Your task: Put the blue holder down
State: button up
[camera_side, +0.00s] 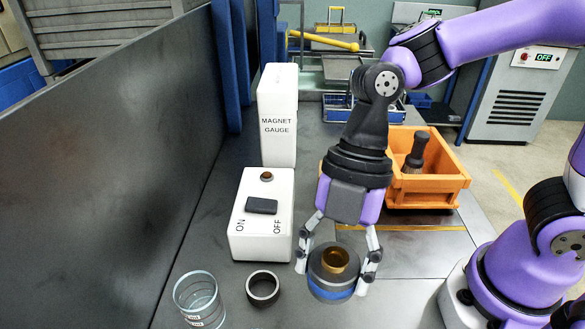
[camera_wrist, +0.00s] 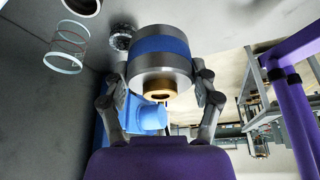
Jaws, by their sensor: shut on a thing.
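The blue holder (camera_side: 330,293) is a grey metal cylinder with a blue band and a brass-coloured centre. My gripper (camera_side: 336,266) is shut on it, with one finger on each side.
A dark ring (camera_side: 263,299) and a clear glass cylinder (camera_side: 198,300) stand left of the holder. The white ON/OFF box (camera_side: 262,240) and magnet gauge (camera_side: 278,95) are behind them. An orange bin (camera_side: 430,185) stands back right. The grey table (camera_side: 400,262) is clear to the right.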

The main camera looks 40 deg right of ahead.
jog(key=w+d+r+m+t+h, duration=0.2)
jog(key=w+d+r+m+t, duration=0.1)
jog(key=w+d+m, duration=0.65)
jog(key=w+d+r+m+t+h, duration=0.25)
jog(key=w+d+m, duration=0.45)
jog(key=d+m, duration=0.5)
jog(key=w+d+f+m, duration=0.1)
jog(key=w+d+f, duration=0.4)
jog(key=w+d, duration=0.5)
jog(key=shift+t+y, duration=0.25)
jog(key=shift+t, duration=0.2)
jog(key=x, duration=0.2)
jog(key=s+x, duration=0.1)
jog(key=x, duration=0.3)
jog(key=shift+f, duration=2.5)
jog(key=shift+f, duration=0.15)
jog(key=o, duration=1.4)
jog(key=shift+o, duration=0.2)
